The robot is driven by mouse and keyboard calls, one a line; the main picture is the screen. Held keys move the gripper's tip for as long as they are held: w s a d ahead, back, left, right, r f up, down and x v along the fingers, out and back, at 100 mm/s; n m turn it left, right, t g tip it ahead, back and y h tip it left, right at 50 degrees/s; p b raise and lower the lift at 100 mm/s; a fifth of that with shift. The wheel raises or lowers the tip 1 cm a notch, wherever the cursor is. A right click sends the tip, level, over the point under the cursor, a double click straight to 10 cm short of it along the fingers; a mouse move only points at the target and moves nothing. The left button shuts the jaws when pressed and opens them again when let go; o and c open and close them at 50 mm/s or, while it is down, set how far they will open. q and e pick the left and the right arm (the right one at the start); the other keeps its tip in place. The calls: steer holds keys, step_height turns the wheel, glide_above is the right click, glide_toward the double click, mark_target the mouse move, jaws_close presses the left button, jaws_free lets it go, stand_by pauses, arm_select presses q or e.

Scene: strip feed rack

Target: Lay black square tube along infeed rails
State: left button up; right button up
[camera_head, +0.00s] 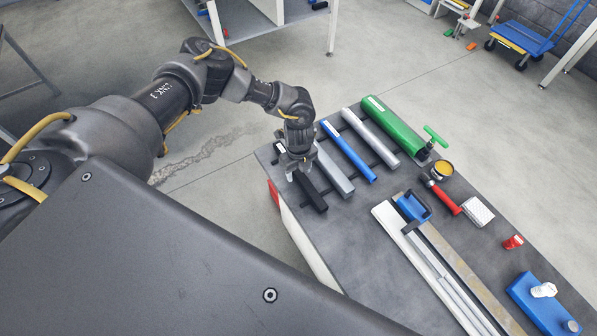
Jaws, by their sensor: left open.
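The black square tube (312,195) lies at the left end of a row of tubes on the dark table, by the table's left edge. My left gripper (298,177) is open and over the tube's middle. Its fingers hide part of the tube, and I cannot tell whether they touch it. The infeed rails (437,267) are long pale metal strips on the table to the right of the tubes. No tube lies along them that I can make out. My right gripper is not in view.
Grey (336,172), blue (349,152), silver (370,138) and green (391,128) tubes lie beside the black one. A red-handled tool (446,198), a yellow-rimmed tin (442,169) and a blue box (543,305) stand on the table's right side.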

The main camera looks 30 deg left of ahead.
arm_select(q)
jaws_close()
stand_by(0.3)
stand_by(0.3)
steer(key=shift+r+b, duration=0.55)
steer(key=shift+b, duration=0.15)
steer(key=shift+r+b, duration=0.6)
steer(key=s+a+r+b, duration=0.4)
steer(key=s+a+r, duration=0.2)
steer(key=s+r, duration=0.4)
steer(key=s, duration=0.2)
steer(key=shift+s+r, duration=0.35)
